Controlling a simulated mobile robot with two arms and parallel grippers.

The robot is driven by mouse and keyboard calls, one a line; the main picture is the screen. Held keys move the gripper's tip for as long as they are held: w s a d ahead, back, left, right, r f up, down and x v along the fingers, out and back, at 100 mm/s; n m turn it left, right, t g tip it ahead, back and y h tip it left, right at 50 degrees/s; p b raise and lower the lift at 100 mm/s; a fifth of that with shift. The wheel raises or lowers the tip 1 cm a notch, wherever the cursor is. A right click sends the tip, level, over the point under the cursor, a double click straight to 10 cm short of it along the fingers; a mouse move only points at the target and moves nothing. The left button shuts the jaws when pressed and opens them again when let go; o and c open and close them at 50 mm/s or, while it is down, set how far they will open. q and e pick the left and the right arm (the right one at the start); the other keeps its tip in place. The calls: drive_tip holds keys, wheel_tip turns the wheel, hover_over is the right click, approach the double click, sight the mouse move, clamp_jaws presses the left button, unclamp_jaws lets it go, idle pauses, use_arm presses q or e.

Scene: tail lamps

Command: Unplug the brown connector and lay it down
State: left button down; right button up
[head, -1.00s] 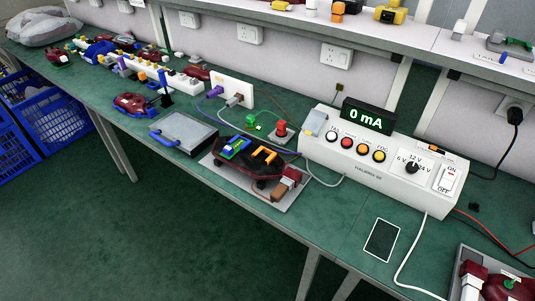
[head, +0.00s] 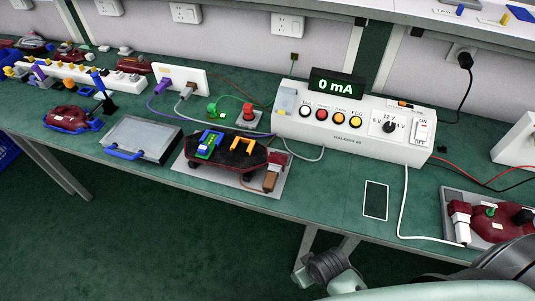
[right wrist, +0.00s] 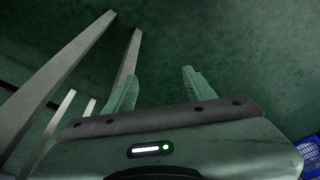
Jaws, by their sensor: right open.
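The brown connector (head: 270,182) is at the right end of a dark red lamp unit (head: 232,153), next to a dark red block (head: 276,161). The unit sits on a light grey plate (head: 183,175) near the bench's front edge. I cannot tell how deep the connector is seated. My right gripper (right wrist: 160,80) is open and empty in the right wrist view, with the green floor and bench legs beyond it. My right arm shows at the lower right of the head view, below the bench edge. My left gripper is not in view.
A white tester box (head: 350,137) reading 0 mA stands behind and right of the plate. A grey lidded case (head: 143,137) lies to its left. A black-faced card (head: 375,200) lies to the right, and another dark red lamp (head: 497,222) at far right.

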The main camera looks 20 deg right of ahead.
drive_tip(key=w+a+r+n+y, duration=0.1)
drive_tip(key=w+a+r+n, duration=0.25)
drive_tip(key=r, duration=0.35)
drive_tip(key=w+a+r+n+y, duration=0.1)
drive_tip(key=w+a+r+n, duration=0.15)
drive_tip(key=a+r, duration=0.35)
drive_tip(key=w+a+r+n+y, duration=0.2)
drive_tip(key=w+a+r+n, duration=0.15)
drive_tip(key=r, duration=0.45)
wheel_tip(320, 180, up, 7)
drive_tip(key=n+g+h, duration=0.3)
drive_tip(key=n+h, duration=0.1)
drive_tip(key=n, duration=1.3)
hover_over(271, 177)
drive_tip(key=shift+p, duration=0.35)
drive_tip(key=shift+f+p, duration=0.45)
drive_tip(key=shift+f, duration=3.4)
clamp_jaws()
